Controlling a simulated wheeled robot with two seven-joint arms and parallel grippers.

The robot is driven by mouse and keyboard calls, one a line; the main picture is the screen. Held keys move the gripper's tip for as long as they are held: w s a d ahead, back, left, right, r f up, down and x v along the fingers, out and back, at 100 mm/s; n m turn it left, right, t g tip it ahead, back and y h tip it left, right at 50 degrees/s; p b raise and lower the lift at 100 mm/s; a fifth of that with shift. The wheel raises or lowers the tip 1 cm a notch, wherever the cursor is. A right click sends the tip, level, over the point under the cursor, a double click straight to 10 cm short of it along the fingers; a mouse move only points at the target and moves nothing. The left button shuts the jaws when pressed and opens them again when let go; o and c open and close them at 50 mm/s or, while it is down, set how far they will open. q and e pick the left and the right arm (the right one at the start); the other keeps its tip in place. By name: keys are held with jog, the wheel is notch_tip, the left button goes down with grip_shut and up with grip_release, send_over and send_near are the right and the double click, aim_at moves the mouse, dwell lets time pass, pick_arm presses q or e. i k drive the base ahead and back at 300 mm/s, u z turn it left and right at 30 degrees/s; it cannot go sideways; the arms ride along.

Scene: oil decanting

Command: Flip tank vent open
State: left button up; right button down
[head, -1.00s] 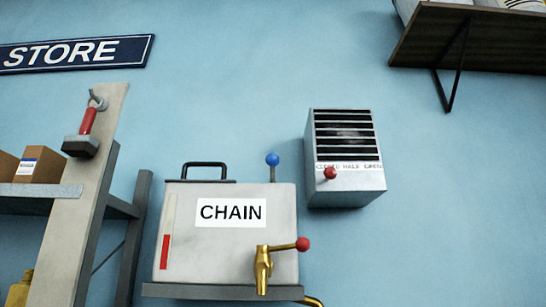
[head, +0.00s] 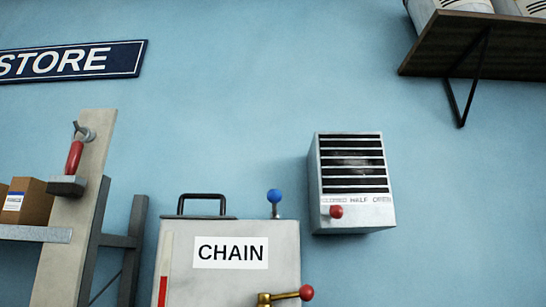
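The tank (head: 200,280) is a pale grey box with a white CHAIN label, low in the middle of the head view, its bottom cut off by the frame. A blue ball on a short upright stem, perhaps the vent lever (head: 275,197), stands at its top right corner. A black handle (head: 202,196) sits on the lid. A brass tap (head: 266,299) with a red knob (head: 306,292) shows at the bottom edge. Neither of my grippers is in view.
A slatted wall vent box (head: 353,182) with a red knob (head: 336,211) at its left marking hangs right of the tank. A shelf rack (head: 70,235) with a cardboard box (head: 27,202) stands left. A dark wall shelf (head: 480,45) is at upper right.

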aim_at(274, 196)
jog(key=k, duration=0.5)
jog(key=u, duration=1.2)
jog(key=i, duration=1.1)
jog(key=z, duration=1.8)
